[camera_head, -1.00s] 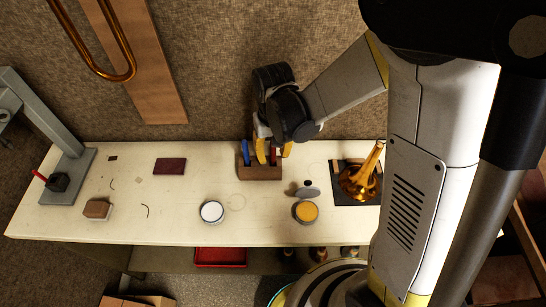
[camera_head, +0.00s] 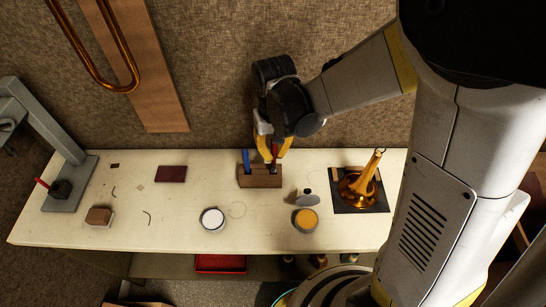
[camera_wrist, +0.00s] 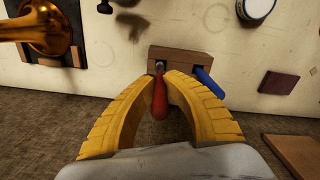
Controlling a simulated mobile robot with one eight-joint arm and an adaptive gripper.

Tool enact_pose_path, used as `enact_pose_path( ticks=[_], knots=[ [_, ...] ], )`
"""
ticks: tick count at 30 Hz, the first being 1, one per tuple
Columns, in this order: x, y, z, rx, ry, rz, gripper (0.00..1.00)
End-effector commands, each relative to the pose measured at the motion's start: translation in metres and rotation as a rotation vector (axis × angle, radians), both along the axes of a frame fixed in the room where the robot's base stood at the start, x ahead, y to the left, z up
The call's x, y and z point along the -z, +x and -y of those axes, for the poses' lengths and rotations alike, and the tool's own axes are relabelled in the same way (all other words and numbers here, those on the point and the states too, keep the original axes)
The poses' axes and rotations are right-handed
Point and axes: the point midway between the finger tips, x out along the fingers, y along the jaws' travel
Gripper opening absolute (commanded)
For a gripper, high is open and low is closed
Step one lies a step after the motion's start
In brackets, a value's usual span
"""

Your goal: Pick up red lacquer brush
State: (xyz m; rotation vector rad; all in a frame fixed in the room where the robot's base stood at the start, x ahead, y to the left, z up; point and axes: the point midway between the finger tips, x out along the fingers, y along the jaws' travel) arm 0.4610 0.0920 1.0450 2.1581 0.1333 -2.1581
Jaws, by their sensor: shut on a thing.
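The red lacquer brush (camera_wrist: 159,98) has a red handle and a grey lower part, and is between my gripper's yellow fingers in the wrist view. My gripper (camera_wrist: 160,80) is shut on it. In the head view the brush (camera_head: 275,154) is mostly hidden by my gripper (camera_head: 272,151), above the right part of a brown wooden holder (camera_head: 260,181). The holder also shows in the wrist view (camera_wrist: 185,62). I cannot tell whether the brush's lower end is still inside the holder. A blue-handled tool (camera_head: 246,161) stands in the holder's left part.
On the pale bench (camera_head: 190,243) are a white-topped tin (camera_head: 212,218), a yellow-topped tin (camera_head: 305,220), a grey knobbed lid (camera_head: 308,198), a dark red block (camera_head: 171,174) and a brass horn bell (camera_head: 357,188) on a dark mat. A grey stand (camera_head: 64,160) is at left.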

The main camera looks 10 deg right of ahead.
Motion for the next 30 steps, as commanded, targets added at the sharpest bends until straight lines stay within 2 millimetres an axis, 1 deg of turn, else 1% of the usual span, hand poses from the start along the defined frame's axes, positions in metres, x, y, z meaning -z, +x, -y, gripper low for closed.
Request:
enact_pose_path(
  ticks=[1,9,15,18,21,30],
  knots=[
    [-0.007,0.001,0.013,0.008,-0.001,0.0,0.0],
    [-0.039,0.003,0.067,0.008,-0.001,0.0,0.0],
    [-0.057,0.005,0.098,0.006,-0.001,0.0,0.0],
    [-0.062,0.006,0.107,0.005,-0.001,0.0,0.0],
    [-0.065,0.006,0.113,0.003,-0.001,0.0,0.0],
    [-0.066,0.006,0.115,0.002,-0.001,0.0,0.0]
  ],
)
